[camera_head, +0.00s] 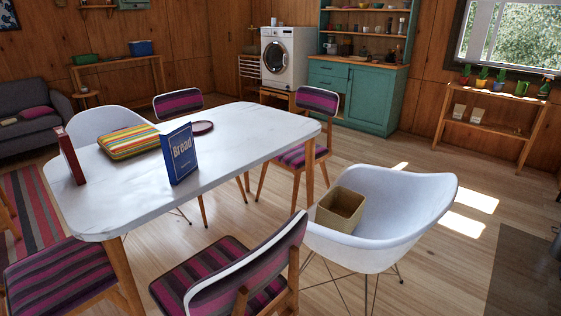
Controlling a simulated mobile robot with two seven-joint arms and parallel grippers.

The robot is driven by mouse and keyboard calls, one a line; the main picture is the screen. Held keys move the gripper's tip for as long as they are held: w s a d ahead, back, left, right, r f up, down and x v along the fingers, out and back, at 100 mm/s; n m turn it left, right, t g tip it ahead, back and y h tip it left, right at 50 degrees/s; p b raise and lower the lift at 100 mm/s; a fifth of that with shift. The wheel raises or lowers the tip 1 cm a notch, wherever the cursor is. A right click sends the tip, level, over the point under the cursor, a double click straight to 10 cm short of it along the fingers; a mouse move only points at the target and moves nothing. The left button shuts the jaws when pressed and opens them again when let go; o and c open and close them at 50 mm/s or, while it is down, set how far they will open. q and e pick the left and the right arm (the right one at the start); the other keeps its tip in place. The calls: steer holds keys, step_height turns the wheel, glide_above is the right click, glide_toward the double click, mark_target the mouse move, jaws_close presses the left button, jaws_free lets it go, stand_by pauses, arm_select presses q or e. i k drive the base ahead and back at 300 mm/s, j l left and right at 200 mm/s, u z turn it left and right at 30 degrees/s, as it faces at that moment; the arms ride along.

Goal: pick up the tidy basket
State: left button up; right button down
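The likely tidy basket is a tan, square, open-topped bin (340,211). It sits upright on the seat of a white shell chair (415,215) at the right end of the table. Its inside looks empty from here. The lower part of the bin is partly hidden by the chair's near edge. Neither of my grippers shows in the head view.
A striped chair (245,275) stands in the foreground. Wood floor (450,270) is open at right.

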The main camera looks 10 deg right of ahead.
mark_target(341, 209)
steer(key=i+l, duration=0.1)
steer(key=l, duration=0.3)
steer(key=i+l, duration=0.15)
steer(key=l, duration=0.2)
steer(key=i+l, duration=0.1)
steer(key=l, duration=0.3)
